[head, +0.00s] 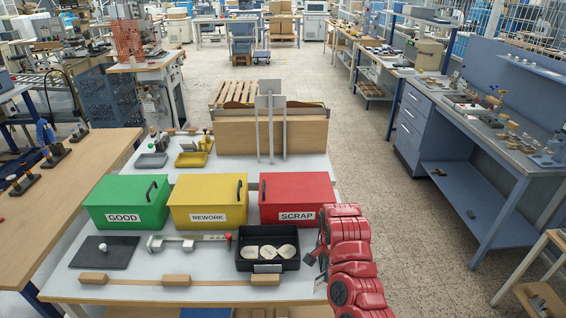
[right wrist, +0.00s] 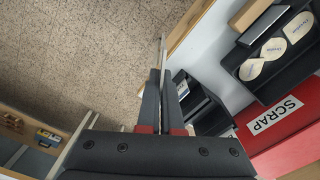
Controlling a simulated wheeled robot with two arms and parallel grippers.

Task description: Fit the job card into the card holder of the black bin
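The black bin (head: 291,264) stands near the table's front, holding several round cream pieces (head: 267,252). A light card holder (head: 267,268) is on its front side. My right gripper (head: 318,270) is just right of the bin and apart from it. In the right wrist view its fingers (right wrist: 163,72) are nearly together. A thin pale strip, which looks like the job card (right wrist: 162,48) edge-on, sticks out past the fingertips. In the head view a small pale card (head: 320,284) shows below the gripper. The bin also shows in the right wrist view (right wrist: 246,86). My left gripper is not seen.
Green GOOD (head: 125,203), yellow REWORK (head: 207,201) and red SCRAP (head: 297,198) boxes stand behind the bin. A wooden bar with blocks (head: 180,280) lies in front. A dark plate (head: 106,252) is at left. Open floor lies right of the table.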

